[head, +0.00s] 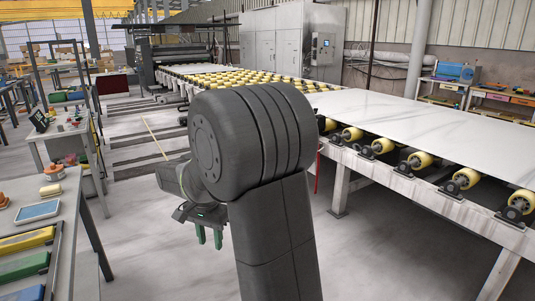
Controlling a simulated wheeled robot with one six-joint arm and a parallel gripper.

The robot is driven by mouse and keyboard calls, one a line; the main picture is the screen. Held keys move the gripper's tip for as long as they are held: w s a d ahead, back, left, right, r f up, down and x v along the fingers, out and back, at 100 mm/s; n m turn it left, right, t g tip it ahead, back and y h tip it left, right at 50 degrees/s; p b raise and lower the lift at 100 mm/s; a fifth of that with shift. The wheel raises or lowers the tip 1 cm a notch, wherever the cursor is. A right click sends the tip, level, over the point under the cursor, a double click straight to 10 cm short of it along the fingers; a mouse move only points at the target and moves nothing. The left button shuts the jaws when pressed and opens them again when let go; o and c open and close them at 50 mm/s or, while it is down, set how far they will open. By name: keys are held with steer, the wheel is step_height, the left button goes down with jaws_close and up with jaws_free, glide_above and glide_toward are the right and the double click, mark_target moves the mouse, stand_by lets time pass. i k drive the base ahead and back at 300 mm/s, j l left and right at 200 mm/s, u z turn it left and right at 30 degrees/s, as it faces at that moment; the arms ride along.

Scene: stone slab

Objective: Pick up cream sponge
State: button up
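A small pale cream block (50,189), which may be the cream sponge, lies on the grey bench at the left, just in front of a round orange-topped item (53,173). It is too small to be certain what it is. My gripper (209,237) has green fingers pointing down over the floor, right of the bench. There is a gap between the fingers and nothing shows in it. The gripper is well apart from the cream block. My arm hides part of the middle of the view.
A roller conveyor with a large pale slab (400,115) runs along the right. Floor between bench and conveyor is mostly clear.

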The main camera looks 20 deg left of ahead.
mark_target(47, 192)
steer(key=i+j+u, duration=0.25)
steer(key=i+u, duration=0.15)
steer(key=i+j+u, duration=0.1)
steer(key=i+u, duration=0.7)
steer(key=i+l+u, duration=0.2)
steer(key=i+u, duration=0.15)
steer(key=i+j, duration=0.25)
steer(key=i, duration=0.25)
steer(key=i+j, duration=0.2)
steer(key=i, duration=0.3)
steer(key=i+j, duration=0.25)
steer(key=i, duration=0.2)
steer(key=i+j+u, duration=0.1)
steer(key=j, duration=0.25)
steer(key=i+j+u, duration=0.15)
steer(key=i+j, duration=0.1)
steer(key=j, duration=0.1)
